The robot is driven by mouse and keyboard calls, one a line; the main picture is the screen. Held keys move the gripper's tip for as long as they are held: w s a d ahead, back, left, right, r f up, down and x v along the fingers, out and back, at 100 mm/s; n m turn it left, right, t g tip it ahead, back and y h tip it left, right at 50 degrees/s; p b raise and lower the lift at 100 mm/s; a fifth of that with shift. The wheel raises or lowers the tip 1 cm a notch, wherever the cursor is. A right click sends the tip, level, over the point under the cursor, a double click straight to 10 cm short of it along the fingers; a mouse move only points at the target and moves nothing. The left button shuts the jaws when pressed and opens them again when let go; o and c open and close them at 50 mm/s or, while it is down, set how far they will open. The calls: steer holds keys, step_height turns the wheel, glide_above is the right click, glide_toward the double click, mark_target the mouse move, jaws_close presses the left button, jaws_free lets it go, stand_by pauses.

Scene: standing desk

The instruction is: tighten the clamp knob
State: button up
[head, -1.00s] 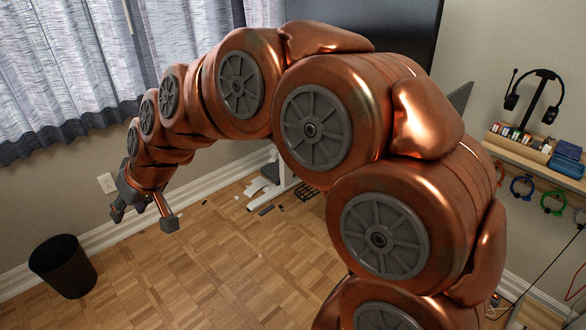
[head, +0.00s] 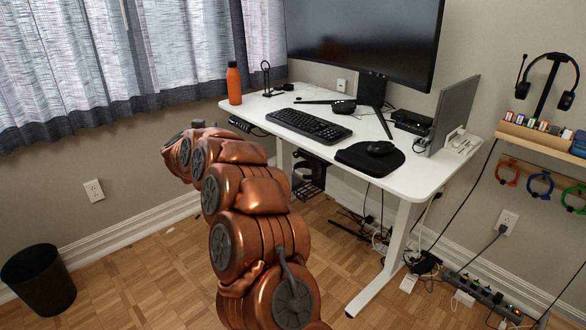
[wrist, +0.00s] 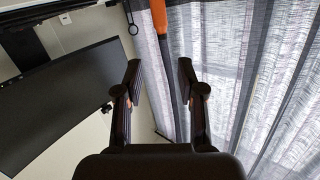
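I cannot make out a clamp knob in either view. That view looks upside down. The white desk (head: 425,170) carries a thin black stand with a loop (head: 266,78) at its far left. A similar dark loop (wrist: 133,29) shows at the top of the wrist view.
An orange bottle (head: 234,84), a keyboard (head: 308,125), a mouse on a black pad (head: 364,159) and a monitor (head: 370,38) are on or over the desk. A bin (head: 38,282) stands left.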

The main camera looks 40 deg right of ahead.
steer(key=s+d+f+m+g+h+b, duration=0.4)
steer(key=s+d+f+g+h, duration=0.15)
steer(key=d+f, duration=0.55)
steer(key=m+g+h+b, duration=0.2)
steer(key=m+g, duration=0.1)
steer(key=g, duration=0.3)
glide_toward(295, 155)
steer(key=d, duration=0.1)
steer(key=d+b, duration=0.1)
steer(key=d, duration=0.5)
steer(key=shift+w, duration=0.15)
steer(key=shift+d+r+n+b, duration=0.2)
steer(key=shift+d+n+b, duration=0.15)
steer(key=shift+d, duration=0.7)
jaws_close()
